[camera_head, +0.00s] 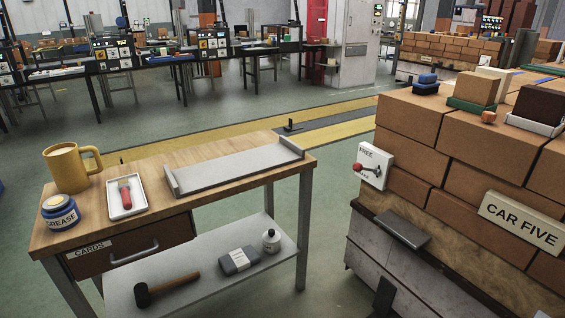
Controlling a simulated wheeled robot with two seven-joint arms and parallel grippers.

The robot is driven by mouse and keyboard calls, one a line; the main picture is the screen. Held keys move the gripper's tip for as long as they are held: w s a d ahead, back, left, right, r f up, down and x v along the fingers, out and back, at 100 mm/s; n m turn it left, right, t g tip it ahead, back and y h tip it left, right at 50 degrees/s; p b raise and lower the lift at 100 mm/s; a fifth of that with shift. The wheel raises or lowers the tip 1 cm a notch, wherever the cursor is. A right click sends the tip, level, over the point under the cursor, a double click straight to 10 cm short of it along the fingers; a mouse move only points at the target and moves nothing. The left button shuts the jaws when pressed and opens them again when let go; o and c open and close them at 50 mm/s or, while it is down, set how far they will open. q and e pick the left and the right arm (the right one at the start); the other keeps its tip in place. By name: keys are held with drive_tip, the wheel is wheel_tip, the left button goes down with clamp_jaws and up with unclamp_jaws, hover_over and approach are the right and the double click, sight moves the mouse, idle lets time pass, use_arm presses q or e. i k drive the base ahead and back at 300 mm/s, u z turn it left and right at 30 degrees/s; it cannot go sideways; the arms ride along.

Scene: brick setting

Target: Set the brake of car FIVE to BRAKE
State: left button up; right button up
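Car FIVE is the stack of brown bricks on the right, with a cream sign (520,222) reading CAR FIVE on its side. A white brake box (374,165) is fixed to the left end of the stack. Its upper label reads FREE; the lower label is too small to read fully. A lever with a red knob (358,167) sticks out to the left at about mid-height of the box, between the two labels. Neither of my grippers shows in this view.
A wooden workbench (150,165) at left holds a yellow mug (68,168), grease jar (60,212), small white tray (126,207) and grey metal tray (235,167). A mallet (142,295) lies on its lower shelf. A grey plate (404,230) juts out below the brake box. Floor between bench and car is clear.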

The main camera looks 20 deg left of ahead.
sight(357, 167)
drive_tip(key=z, duration=0.6)
drive_tip(key=i, duration=1.35)
drive_tip(key=u, duration=0.6)
drive_tip(key=i, duration=0.4)
drive_tip(key=u, duration=0.4)
